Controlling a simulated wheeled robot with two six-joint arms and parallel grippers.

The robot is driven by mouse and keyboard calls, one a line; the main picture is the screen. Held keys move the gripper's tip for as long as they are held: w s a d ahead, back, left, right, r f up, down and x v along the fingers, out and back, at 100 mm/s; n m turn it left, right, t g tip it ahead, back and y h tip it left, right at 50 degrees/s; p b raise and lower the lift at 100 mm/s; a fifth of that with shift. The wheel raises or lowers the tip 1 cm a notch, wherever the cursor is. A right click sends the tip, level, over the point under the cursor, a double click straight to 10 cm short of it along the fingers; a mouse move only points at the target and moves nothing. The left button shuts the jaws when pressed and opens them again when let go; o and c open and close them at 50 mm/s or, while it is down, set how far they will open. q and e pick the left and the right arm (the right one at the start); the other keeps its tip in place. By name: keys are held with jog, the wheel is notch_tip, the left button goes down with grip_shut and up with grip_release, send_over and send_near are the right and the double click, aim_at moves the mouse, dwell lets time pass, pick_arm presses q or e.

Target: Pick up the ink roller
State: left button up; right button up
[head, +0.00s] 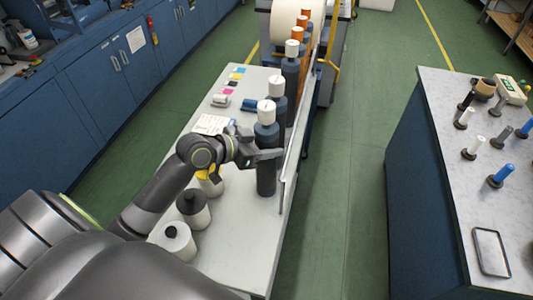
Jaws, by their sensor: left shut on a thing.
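Several dark upright cylinders with white tops stand in a row along the right edge of the pale table (236,232). The nearest one, a dark roller-like cylinder (266,180), is upright, with its white top showing above my left gripper (268,156). My left gripper comes in from the left and is shut on this cylinder around its upper body. The fingers hide part of its side. Whether its base touches the table is hard to tell. Another dark cylinder (277,88) stands just behind it. My right gripper is not in view.
Two white jars with dark tops (194,211) (177,238) stand at the near left of the table. A metal rail (296,135) runs along its right edge. A grey-topped bench (448,150) with upright tools is at right. Green floor lies between them.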

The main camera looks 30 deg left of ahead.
aim_at(259, 113)
pick_arm(q)
jog(key=shift+c, duration=1.1)
notch_tip(259, 113, up, 10)
jog(key=shift+r+b, duration=0.1)
jog(key=shift+b, duration=0.35)
